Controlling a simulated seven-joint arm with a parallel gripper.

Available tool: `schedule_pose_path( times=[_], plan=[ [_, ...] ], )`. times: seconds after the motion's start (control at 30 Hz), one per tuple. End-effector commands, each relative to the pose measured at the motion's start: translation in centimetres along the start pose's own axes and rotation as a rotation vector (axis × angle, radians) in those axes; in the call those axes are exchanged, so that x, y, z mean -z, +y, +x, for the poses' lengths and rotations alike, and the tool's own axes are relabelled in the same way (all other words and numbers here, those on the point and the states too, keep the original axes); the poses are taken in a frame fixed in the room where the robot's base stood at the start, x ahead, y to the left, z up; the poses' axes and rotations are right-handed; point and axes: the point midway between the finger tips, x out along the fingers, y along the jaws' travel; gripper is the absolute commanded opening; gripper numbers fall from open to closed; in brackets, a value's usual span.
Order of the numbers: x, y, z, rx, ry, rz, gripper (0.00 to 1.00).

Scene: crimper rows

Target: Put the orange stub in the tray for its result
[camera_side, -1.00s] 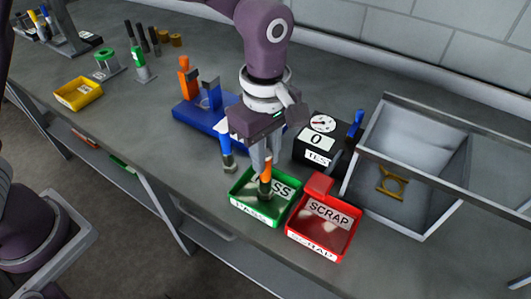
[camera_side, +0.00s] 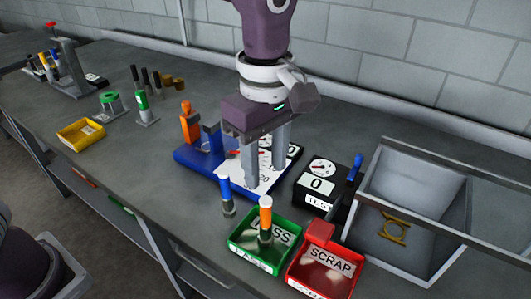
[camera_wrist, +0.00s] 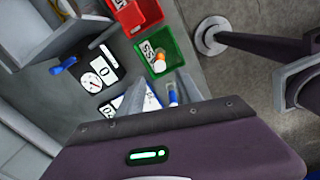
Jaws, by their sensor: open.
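The orange stub (camera_side: 265,216) stands upright in the green PASS tray (camera_side: 243,262), its dark lower end inside the tray. In the wrist view the stub (camera_wrist: 159,64) shows inside the green tray (camera_wrist: 171,41). The red SCRAP tray (camera_side: 304,281) sits right beside the green one. My gripper (camera_side: 264,182) is open and empty, raised above and behind the stub, clear of it. The tester (camera_side: 318,181), a black box with a dial and a "0" readout, stands behind the trays.
A blue-topped stub (camera_side: 226,194) stands left of the trays. A blue fixture (camera_side: 197,160) with an orange-handled clamp and a white dial panel is behind my gripper. A grey open bin (camera_side: 385,262) is at right. A yellow tray (camera_side: 80,134) lies far left.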

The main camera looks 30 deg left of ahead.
Motion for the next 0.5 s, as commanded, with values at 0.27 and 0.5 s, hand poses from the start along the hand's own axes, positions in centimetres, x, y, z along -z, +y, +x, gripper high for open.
schedule_pose_path(
  times=[0.27,0.5],
  plan=[
    [0.0,0.0,-2.9,0.000,0.000,-0.001,0.42],
    [0.9,-0.5,-3.5,-0.012,-0.008,0.027,0.42]
  ],
)
